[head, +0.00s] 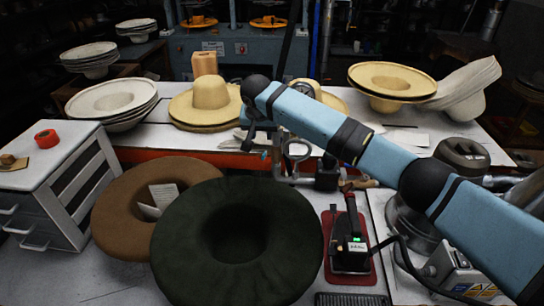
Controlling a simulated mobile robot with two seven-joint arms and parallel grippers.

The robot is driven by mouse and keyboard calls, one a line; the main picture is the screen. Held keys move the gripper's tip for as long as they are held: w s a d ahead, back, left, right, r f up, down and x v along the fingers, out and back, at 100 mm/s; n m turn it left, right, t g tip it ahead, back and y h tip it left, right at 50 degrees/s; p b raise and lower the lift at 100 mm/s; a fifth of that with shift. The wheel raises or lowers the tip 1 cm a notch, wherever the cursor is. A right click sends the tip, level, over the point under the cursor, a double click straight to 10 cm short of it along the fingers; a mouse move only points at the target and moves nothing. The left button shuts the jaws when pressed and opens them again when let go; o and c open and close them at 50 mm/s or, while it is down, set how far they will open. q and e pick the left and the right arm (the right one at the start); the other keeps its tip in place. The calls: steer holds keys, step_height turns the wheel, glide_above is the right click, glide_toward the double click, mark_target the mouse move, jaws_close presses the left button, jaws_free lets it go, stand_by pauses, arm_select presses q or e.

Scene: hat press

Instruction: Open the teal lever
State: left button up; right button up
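My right arm comes in from the right and reaches over the bench. My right gripper (257,143) points down at its far end, small and dark, above the front edge of the white table. I cannot tell whether its fingers are apart or closed. A small teal spot (264,155) shows just below the fingers and may be part of the teal lever; most of it is hidden or too small to make out. Whether the gripper touches it is unclear. A grey metal ring fitting (297,152) stands just to its right. My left gripper is not in view.
A dark green hat (290,250) and a brown hat (115,215) lie in front. Straw hats (390,78) and stacked pale hats (112,98) stand on the white table. A red-based device (350,240) is at front right. A white drawer cabinet (60,165) stands left.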

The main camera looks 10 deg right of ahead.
mark_target(264, 154)
steer(key=x, duration=1.3)
steer(key=shift+f, duration=0.1)
jaws_close()
